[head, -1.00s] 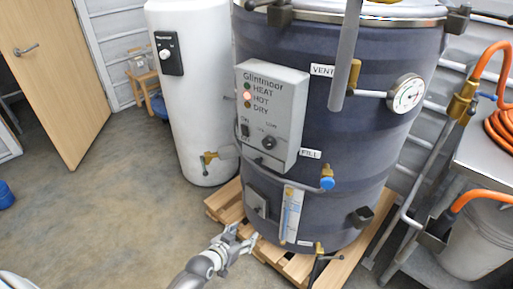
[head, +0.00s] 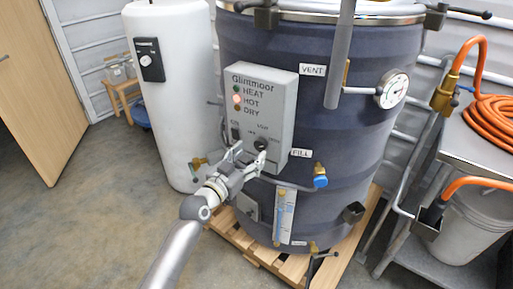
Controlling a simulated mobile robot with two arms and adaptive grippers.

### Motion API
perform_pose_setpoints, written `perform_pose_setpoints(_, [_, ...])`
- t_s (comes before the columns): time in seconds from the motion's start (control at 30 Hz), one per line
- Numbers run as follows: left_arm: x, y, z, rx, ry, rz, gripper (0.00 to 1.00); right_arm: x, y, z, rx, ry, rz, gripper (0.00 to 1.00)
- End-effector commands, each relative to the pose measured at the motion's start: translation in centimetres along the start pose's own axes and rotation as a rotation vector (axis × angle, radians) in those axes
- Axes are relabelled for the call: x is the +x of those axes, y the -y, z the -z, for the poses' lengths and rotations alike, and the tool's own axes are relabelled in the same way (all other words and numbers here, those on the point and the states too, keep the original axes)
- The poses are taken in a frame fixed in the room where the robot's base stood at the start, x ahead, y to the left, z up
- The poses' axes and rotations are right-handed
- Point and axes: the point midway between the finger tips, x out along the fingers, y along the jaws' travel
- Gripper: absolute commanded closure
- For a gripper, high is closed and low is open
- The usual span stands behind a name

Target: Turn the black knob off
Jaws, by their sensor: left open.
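The black knob (head: 261,144) sits low on the grey control box (head: 282,108) on the front of the dark drum. A black switch (head: 235,134) is to its left on the same box. The lamp beside HOT glows red. My left gripper (head: 250,152) is open, its two fingers pointing up at the lower part of the box. One fingertip is just below the knob and the other is near the switch; I cannot tell whether either touches. My right gripper is not in view.
A blue-handled tap (head: 320,181) and pipe stick out right of the gripper. A white tank (head: 173,95) stands close on the left. The drum rests on a wooden pallet (head: 262,256). A metal table (head: 481,142) with orange hose is at right. Floor at left is free.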

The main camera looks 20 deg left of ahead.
Motion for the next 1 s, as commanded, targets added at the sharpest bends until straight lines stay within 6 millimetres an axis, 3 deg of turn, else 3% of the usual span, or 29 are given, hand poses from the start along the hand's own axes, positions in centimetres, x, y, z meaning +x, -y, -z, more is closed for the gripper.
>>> perform_pose_setpoints(0.1, [2.0, 0.0, 0.1, -0.002, -0.001, 0.0, 0.42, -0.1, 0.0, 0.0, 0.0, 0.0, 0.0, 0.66])
perform_pose_setpoints(0.3, [4.0, 0.0, 0.0, -0.001, 0.0, 0.001, 0.42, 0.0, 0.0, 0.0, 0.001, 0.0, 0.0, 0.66])
perform_pose_setpoints(0.73, [4.7, 0.0, -0.1, -0.001, 0.001, 0.0, 0.42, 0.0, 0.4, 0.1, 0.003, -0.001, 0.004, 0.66])
perform_pose_setpoints(1.0, [4.7, 0.0, -0.1, -0.001, 0.001, 0.0, 0.77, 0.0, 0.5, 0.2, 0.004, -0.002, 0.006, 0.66])
